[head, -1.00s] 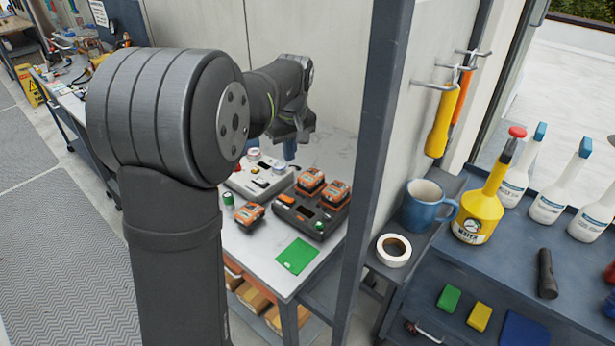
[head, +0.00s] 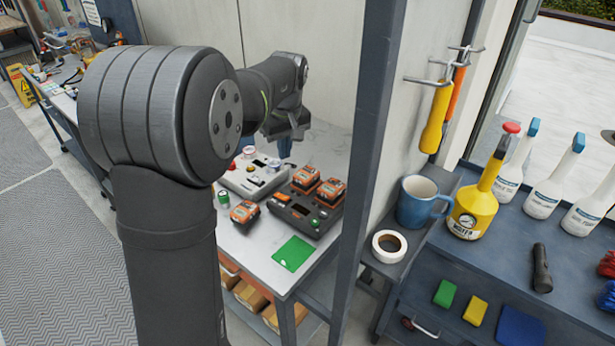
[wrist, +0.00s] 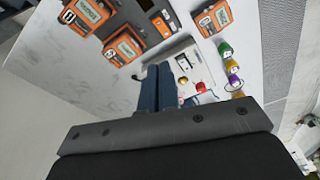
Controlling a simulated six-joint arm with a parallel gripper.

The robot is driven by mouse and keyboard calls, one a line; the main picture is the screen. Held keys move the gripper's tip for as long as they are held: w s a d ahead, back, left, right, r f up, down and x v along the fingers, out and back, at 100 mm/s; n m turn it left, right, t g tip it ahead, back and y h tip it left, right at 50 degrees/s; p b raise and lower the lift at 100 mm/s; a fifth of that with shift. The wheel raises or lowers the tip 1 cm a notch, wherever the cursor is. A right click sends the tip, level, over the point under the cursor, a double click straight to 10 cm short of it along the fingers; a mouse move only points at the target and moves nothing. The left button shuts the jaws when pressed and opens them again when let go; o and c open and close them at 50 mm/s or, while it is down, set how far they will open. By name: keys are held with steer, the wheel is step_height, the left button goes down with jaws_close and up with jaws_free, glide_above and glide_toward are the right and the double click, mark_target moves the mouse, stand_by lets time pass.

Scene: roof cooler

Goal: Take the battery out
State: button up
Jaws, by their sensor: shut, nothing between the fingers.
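Two orange-and-black batteries, one (head: 306,178) behind the other (head: 331,191), sit on a dark charger-like unit (head: 304,225). They also show in the wrist view (wrist: 85,14) (wrist: 123,46). A third battery (head: 245,212) lies on the table left of that unit, and shows at the top right in the wrist view (wrist: 213,18). A pale unit (head: 243,186) with a dark slot stands behind. My gripper (head: 285,149) is above the table's far part, near the pale unit. Its blue fingers (wrist: 158,84) are together, with nothing between them, apart from every battery. The arm hides part of the table.
A green card (head: 293,253) lies on the white table's front. Small green, yellow and purple containers (wrist: 231,66) stand near the pale unit. A dark post (head: 372,130) rises at the table's right. A mug (head: 418,203) and tape roll (head: 389,247) are beyond it.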

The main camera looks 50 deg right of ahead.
steer(key=o, duration=1.5)
steer(key=shift+o, duration=0.2)
steer(key=m+g+h, duration=0.2)
steer(key=m+h, duration=0.2)
steer(key=m, duration=1)
glide_above(305, 174)
steer(key=a, duration=0.2)
steer(key=f, duration=0.8)
steer(key=shift+w+d+f, duration=0.2)
steer(key=shift+w+f, duration=0.15)
steer(key=shift+f, duration=0.05)
steer(key=shift+s+x, duration=0.2)
steer(key=shift+x, duration=2.4)
